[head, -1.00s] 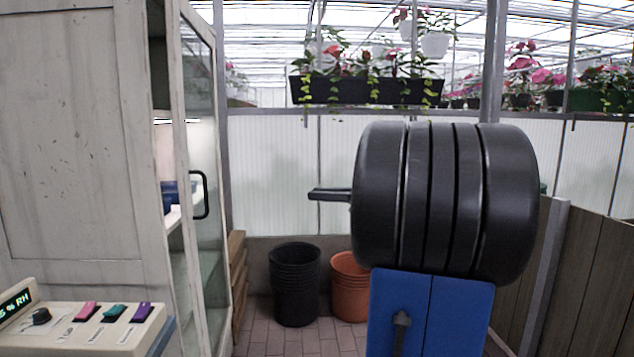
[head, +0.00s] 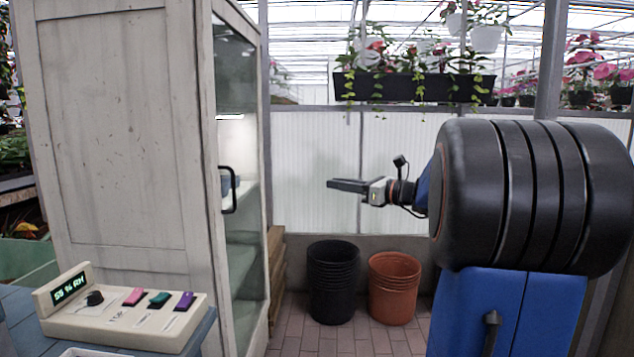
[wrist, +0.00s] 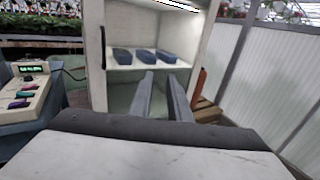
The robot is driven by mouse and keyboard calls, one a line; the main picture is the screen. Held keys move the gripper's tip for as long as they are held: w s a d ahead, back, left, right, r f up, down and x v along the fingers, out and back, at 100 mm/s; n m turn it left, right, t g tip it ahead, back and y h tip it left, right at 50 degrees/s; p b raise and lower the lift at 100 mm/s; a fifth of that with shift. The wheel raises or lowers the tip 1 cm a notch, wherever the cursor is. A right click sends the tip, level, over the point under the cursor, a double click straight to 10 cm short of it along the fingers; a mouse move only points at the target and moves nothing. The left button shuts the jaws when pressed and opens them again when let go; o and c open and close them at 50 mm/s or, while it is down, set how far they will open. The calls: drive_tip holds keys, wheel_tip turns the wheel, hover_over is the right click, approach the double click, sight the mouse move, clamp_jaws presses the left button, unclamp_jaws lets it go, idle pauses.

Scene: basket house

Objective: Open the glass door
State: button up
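The white wooden cabinet (head: 115,130) stands at left in the head view. Its glass door (head: 241,240) faces right there, with a black handle (head: 233,190) on the door's left stile. I cannot tell whether the door is fully closed or slightly ajar. My gripper (head: 332,184) is right of the handle, apart from it, pointing left toward the cabinet. In the wrist view my gripper (wrist: 160,76) shows two parallel fingers with a gap between them and nothing held. The handle (wrist: 103,47) is left of the fingers there. Shelves with blue blocks (wrist: 144,55) show behind them.
A humidity control box (head: 125,315) sits on a blue table left of the cabinet front. Black pots (head: 333,285) and orange pots (head: 393,290) stand on the brick floor. Planters (head: 410,88) hang above. Wooden crates (head: 276,270) adjoin the cabinet. Floor before the pots is clear.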

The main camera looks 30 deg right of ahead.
drive_tip(key=x, duration=0.8)
drive_tip(key=shift+s, duration=0.1)
clamp_jaws()
drive_tip(key=shift+c, duration=2.1)
unclamp_jaws()
drive_tip(key=o, duration=0.4)
drive_tip(key=shift+s, duration=0.1)
drive_tip(key=v, duration=1.7)
drive_tip(key=shift+d, duration=0.15)
